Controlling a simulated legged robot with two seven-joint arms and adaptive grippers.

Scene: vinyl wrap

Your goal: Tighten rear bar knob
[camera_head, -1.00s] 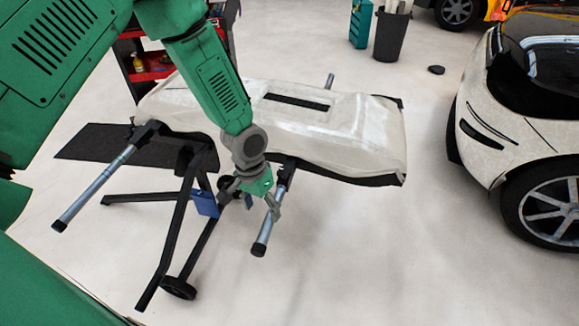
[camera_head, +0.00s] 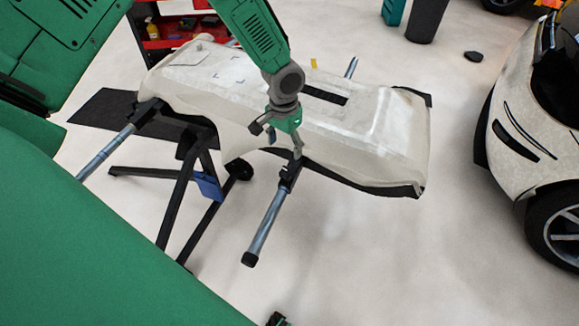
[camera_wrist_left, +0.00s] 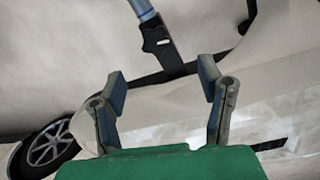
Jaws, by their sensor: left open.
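A covered panel (camera_head: 385,135) lies on a black stand (camera_head: 175,205) with grey support bars. The near bar (camera_head: 265,225) sticks out toward me from a black bracket (camera_head: 290,174); I cannot make out its knob clearly. My left gripper (camera_head: 279,141) is over the panel's near edge, just above that bracket, fingers spread and empty. In the left wrist view, the open left gripper (camera_wrist_left: 163,86) has the bracket (camera_wrist_left: 157,42) and bar (camera_wrist_left: 142,8) beyond its fingertips, apart from them. My right gripper is not identifiable.
Another bar (camera_head: 105,152) sticks out at the left and a far bar (camera_head: 351,67) behind the panel. A blue piece (camera_head: 208,186) hangs on the stand. A car (camera_head: 530,130) stands at the right. Floor between panel and car is clear.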

